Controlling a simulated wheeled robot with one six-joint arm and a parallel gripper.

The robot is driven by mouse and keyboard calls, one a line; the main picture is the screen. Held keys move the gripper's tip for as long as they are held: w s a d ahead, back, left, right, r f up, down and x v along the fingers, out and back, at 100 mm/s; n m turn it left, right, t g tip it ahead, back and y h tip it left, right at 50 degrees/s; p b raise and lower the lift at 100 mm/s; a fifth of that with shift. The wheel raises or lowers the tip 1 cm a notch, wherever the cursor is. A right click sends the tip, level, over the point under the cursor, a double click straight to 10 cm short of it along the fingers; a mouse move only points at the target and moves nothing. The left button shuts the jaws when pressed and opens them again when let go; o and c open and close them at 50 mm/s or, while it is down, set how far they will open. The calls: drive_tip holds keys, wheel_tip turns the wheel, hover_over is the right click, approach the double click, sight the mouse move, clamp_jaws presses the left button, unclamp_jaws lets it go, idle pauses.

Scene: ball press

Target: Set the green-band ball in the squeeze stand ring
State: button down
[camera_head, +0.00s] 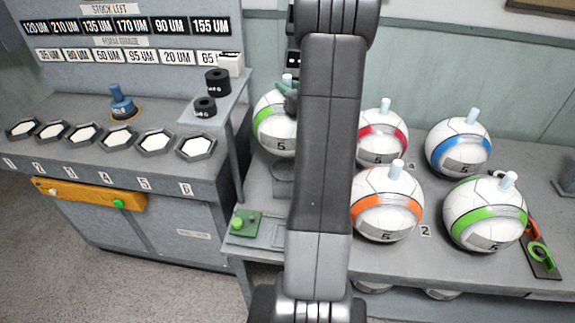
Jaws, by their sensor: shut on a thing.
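A white ball with a green band (266,121) shows left of my arm, partly hidden by it. A pale peg rises from its top. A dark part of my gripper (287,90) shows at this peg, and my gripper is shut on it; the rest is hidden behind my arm. A grey round cup-like part (283,180), perhaps the squeeze stand, is below the ball; I cannot tell whether the ball touches it or whether a ring is there. A second green-band ball (485,215) sits at the front right of the bench.
Balls with red (382,135), blue (459,148) and orange (386,205) bands stand on the right bench (420,270). A green-button panel (246,226) is at its front left. The left counter holds hexagonal trays (118,138) and a blue stamp-like tool (122,104).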

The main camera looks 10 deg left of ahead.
wheel_tip(320, 180, down, 10)
drive_tip(key=p, duration=0.1)
idle(0.5)
drive_tip(key=shift+f+b, duration=0.25)
drive_tip(key=shift+b, duration=0.1)
drive_tip(key=c, duration=1.2)
unclamp_jaws()
drive_tip(key=shift+c, duration=0.2)
drive_tip(key=shift+r, duration=0.1)
drive_tip(key=b+v, duration=0.2)
drive_tip(key=v, duration=1)
drive_tip(key=shift+r, duration=0.2)
